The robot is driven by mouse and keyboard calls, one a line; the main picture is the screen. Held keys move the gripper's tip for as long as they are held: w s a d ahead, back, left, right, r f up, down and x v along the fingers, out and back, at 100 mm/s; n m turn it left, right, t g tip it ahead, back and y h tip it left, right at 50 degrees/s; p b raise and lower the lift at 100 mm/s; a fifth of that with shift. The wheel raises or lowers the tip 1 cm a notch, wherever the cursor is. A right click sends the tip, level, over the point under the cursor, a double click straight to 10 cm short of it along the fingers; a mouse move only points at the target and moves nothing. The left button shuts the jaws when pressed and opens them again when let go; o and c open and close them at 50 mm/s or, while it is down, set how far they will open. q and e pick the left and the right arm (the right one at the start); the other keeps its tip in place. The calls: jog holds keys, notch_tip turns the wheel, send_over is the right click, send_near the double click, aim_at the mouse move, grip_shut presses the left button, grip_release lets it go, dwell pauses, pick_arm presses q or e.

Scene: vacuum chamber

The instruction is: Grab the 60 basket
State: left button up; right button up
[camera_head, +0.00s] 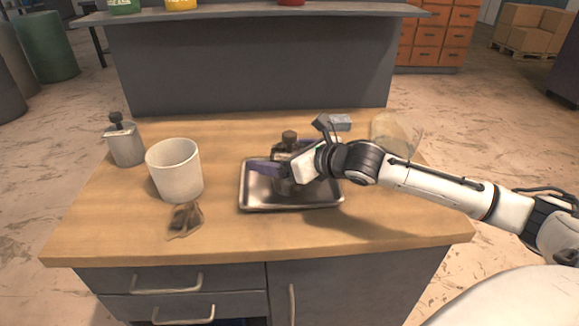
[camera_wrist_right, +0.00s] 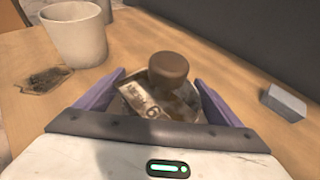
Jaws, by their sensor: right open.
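Nothing in view looks clearly like a basket. A metallic jar-like piece with a brown knob (camera_head: 289,137) stands on a shallow metal tray (camera_head: 242,196). In the right wrist view the piece (camera_wrist_right: 168,68) carries a pale label with a 6 on it; the rest is hard to read. My right gripper (camera_head: 283,166) is open, with its purple fingers on either side of this piece; it also shows in the wrist view (camera_wrist_right: 159,78). I cannot tell whether the fingers touch it. A similar grey piece with a dark knob (camera_head: 125,147) stands at the left. My left gripper is not in view.
A white cup (camera_head: 175,172) and a brown tea-bag-like item (camera_head: 185,218) lie left of the tray. A small grey-blue block (camera_wrist_right: 284,103) and a clear round item (camera_head: 397,134) are behind my right arm. A grey raised shelf (camera_head: 250,70) closes the back.

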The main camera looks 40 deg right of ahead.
jog(key=c, duration=1.4)
jog(key=shift+r+p, duration=0.85)
jog(key=shift+r, duration=4.25)
